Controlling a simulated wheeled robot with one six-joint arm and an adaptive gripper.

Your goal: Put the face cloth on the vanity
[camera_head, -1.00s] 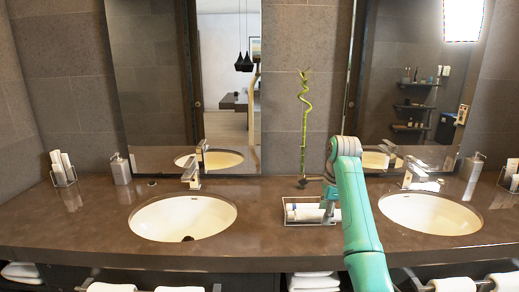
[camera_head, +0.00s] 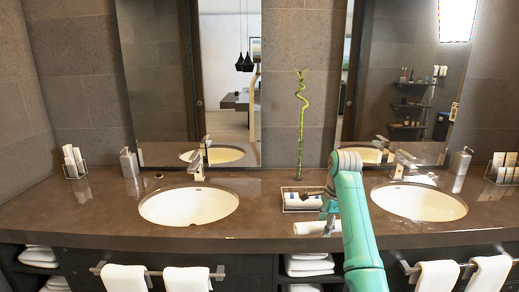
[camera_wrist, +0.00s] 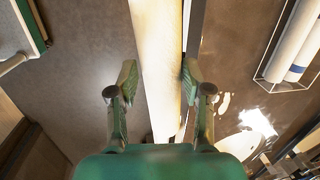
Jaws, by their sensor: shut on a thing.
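The white rolled face cloth (camera_head: 312,228) is held by my gripper (camera_head: 328,207) near the counter's front edge, in front of the wire tray. In the wrist view the long pale roll (camera_wrist: 160,60) lies between the two fingers of my gripper (camera_wrist: 158,95), which is shut on it. The vanity (camera_head: 255,212) is a brown stone counter with two sinks. The wrist view shows its surface (camera_wrist: 235,60) to the right of the roll. In the head view my arm hides the counter right of the cloth. Whether the cloth touches the counter cannot be told.
The wire tray (camera_head: 290,209) still holds white and blue rolls. The left sink (camera_head: 188,206) and right sink (camera_head: 420,203) flank it. A bamboo stem (camera_head: 301,125) stands behind the tray. Bare counter lies between the left sink and tray. Towels (camera_head: 187,279) hang below.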

